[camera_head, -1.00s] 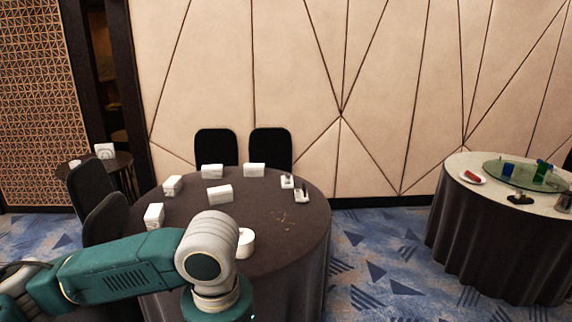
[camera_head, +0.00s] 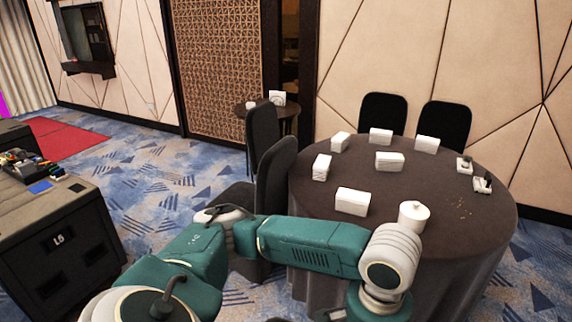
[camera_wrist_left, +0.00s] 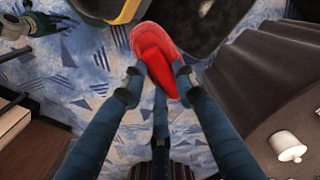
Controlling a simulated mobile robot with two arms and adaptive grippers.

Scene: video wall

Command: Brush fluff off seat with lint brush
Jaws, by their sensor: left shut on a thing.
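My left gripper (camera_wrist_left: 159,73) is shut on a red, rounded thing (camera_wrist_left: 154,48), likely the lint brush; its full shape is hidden. In the head view my left arm crosses in front of the round table, and its gripper is out of frame below. A dark chair (camera_head: 275,175) stands left of the table, its seat (camera_head: 238,196) partly showing; another dark chair (camera_head: 262,127) is behind it. I see no fluff on the seat. A teal and dark jointed part, possibly my right gripper (camera_wrist_left: 32,27), shows at the wrist view's upper left.
A dark case (camera_head: 55,235) with small items stands at left. Carpet between is open.

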